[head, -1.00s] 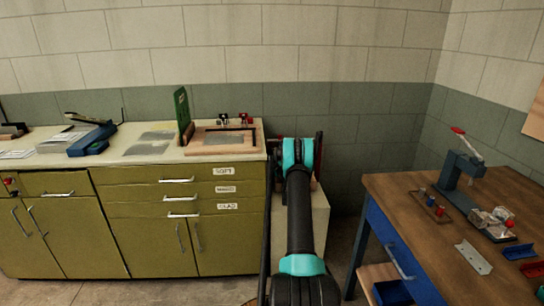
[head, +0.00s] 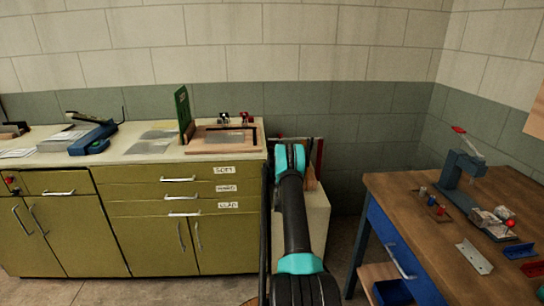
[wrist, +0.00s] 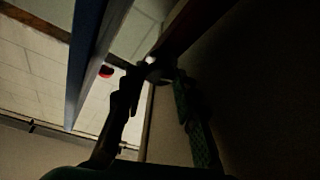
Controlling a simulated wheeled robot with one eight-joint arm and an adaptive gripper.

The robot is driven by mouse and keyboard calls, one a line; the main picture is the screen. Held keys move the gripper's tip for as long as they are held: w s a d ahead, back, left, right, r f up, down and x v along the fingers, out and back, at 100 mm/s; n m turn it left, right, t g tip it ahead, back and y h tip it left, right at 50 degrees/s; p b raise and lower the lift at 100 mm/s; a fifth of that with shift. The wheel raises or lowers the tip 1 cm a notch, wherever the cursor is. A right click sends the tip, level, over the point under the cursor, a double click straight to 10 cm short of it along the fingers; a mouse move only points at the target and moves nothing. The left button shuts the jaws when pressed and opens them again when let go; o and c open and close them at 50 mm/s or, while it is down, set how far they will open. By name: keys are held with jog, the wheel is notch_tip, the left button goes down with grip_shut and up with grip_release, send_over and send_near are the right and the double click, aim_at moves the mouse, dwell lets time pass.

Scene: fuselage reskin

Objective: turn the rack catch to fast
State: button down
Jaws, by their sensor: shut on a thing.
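In the wrist view my gripper (wrist: 158,76) has its two dark fingers closing in at the picture's middle. It is shut on a small dark piece with a pale spot, which looks like the rack catch (wrist: 153,70); the light is too dim to read its setting. A dark beam runs from there to the upper right, and a blue-grey bar (wrist: 88,60) stands to the left. A small red part (wrist: 105,71) shows beside that bar. In the head view my arm hides the gripper and the catch.
A green cabinet (head: 150,235) with a pale top stands left of my arm. A pale block (head: 316,225) is behind the arm, with a wooden piece and a red upright (head: 320,155) above it. A workbench (head: 420,200) with a blue press stands right.

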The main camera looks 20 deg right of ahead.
dwell(0.4)
jog(key=c, duration=1.2)
grip_release()
jog(key=shift+s, duration=0.1)
jog(key=shift+v, duration=3.95)
